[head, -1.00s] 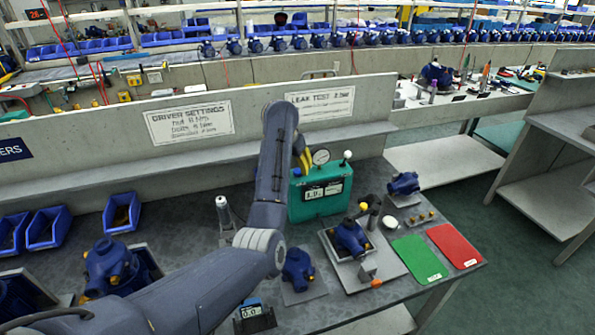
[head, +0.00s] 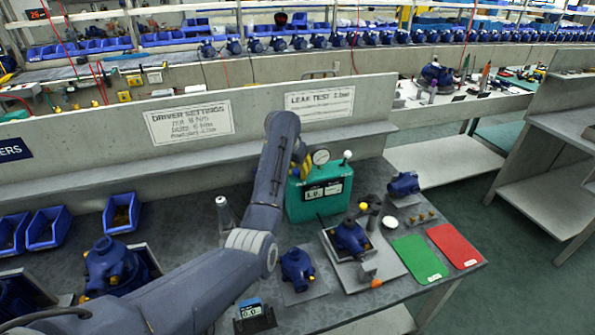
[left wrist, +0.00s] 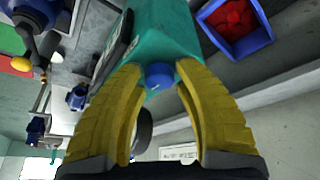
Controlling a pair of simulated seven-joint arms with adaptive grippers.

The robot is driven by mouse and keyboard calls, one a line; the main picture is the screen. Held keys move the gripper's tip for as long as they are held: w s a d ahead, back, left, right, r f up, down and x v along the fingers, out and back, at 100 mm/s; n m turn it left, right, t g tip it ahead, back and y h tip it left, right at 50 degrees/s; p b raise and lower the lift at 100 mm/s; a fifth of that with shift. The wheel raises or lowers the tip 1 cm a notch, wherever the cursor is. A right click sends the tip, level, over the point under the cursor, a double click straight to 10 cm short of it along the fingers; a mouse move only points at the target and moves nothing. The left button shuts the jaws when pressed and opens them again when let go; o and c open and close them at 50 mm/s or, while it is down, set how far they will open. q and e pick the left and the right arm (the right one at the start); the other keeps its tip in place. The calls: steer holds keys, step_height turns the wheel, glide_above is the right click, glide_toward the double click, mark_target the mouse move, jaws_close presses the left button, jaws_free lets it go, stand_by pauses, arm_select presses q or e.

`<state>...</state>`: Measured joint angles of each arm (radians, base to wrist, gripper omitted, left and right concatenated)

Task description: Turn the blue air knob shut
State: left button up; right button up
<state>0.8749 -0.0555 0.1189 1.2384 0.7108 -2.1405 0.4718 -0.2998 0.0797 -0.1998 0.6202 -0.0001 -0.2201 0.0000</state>
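The blue air knob (left wrist: 158,75) sticks out from the teal leak-test box (left wrist: 160,28) in the left wrist view. My left gripper (left wrist: 160,67) is open, with its yellow fingertips on either side of the knob; a narrow gap seems to show on both sides, though contact is hard to judge. In the head view the teal box (head: 320,207) stands on the bench, and my left gripper (head: 299,152) is at its upper left back, largely behind my arm. The knob is hidden there. My right gripper is not in view.
A green mat (head: 420,259) and red mat (head: 455,245) lie at right. A red-filled blue bin (left wrist: 237,25) is near the gripper.

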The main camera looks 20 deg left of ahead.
arm_select(q)
jaws_close()
stand_by(0.3)
steer(key=m+h, duration=0.1)
steer(key=m, duration=0.2)
steer(key=m+g+h, duration=0.1)
steer(key=m, duration=0.2)
steer(key=shift+r+m+h, duration=0.1)
steer(key=shift+m+h, duration=0.2)
steer(key=shift+m, duration=0.1)
steer(key=m+g, duration=0.1)
steer(key=m, duration=0.1)
steer(key=m+g+h, duration=0.1)
steer(key=m, duration=0.2)
steer(key=shift+w+m, duration=0.1)
steer(key=shift+m, duration=0.2)
steer(key=m+g, duration=0.1)
steer(key=m, duration=0.2)
steer(key=shift+m+g, duration=0.4)
steer(key=shift+m, duration=0.2)
steer(key=shift+d+m+g, duration=0.15)
steer(key=shift+m+g, duration=0.15)
steer(key=shift+m, duration=0.4)
steer(key=o, duration=0.5)
jaws_free()
